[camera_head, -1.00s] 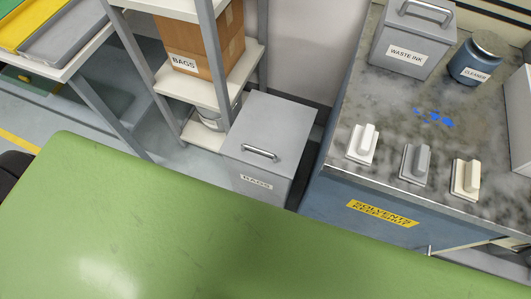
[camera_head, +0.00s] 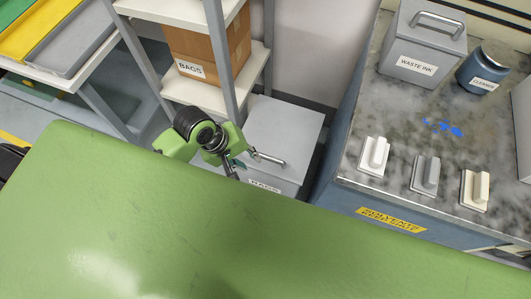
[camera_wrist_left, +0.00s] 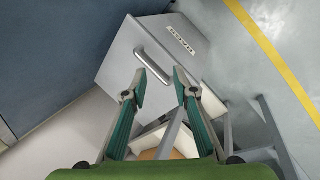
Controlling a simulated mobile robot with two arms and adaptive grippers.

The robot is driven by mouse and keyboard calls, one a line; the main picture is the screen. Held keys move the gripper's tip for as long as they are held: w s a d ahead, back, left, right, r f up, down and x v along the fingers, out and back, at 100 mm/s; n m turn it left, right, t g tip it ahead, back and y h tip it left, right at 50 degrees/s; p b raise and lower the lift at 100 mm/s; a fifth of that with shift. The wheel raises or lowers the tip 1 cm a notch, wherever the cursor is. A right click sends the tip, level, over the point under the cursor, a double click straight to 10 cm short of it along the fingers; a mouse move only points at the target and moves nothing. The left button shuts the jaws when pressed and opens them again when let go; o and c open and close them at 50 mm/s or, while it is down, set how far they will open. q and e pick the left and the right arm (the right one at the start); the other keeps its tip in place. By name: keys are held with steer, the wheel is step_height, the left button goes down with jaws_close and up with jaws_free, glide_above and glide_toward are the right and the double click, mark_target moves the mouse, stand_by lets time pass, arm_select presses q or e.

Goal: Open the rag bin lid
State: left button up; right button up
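The rag bin is a grey box with a flat closed lid (camera_head: 287,125) and a metal bar handle (camera_head: 268,158) near its front edge. Its front label is partly hidden by my green body in the head view. In the left wrist view the lid (camera_wrist_left: 118,62) and handle (camera_wrist_left: 152,64) show just beyond my fingertips. My left gripper (camera_head: 236,168) is at the left side of the bin, close to the handle's left end. In the wrist view its two teal fingers (camera_wrist_left: 159,76) are apart with nothing held between them. My right gripper is not in view.
A shelf rack (camera_head: 228,60) with a cardboard box (camera_head: 215,48) stands close left of the bin. The solvent cabinet (camera_head: 350,135) is on its right, carrying a waste ink can (camera_head: 420,45), a cleaner jar (camera_head: 480,72) and several small handled blocks. A wall is behind.

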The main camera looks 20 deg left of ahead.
arm_select(q)
steer(key=w+a+n+h, duration=0.1)
steer(key=w+a+n, duration=0.2)
steer(key=w+n, duration=0.4)
steer(key=n+b, duration=0.1)
steer(key=n, duration=0.1)
glide_toward(268, 157)
steer(key=shift+g, duration=0.3)
steer(key=x, duration=0.8)
steer(key=shift+w+r, duration=0.1)
steer(key=shift+w, duration=0.15)
jaws_close()
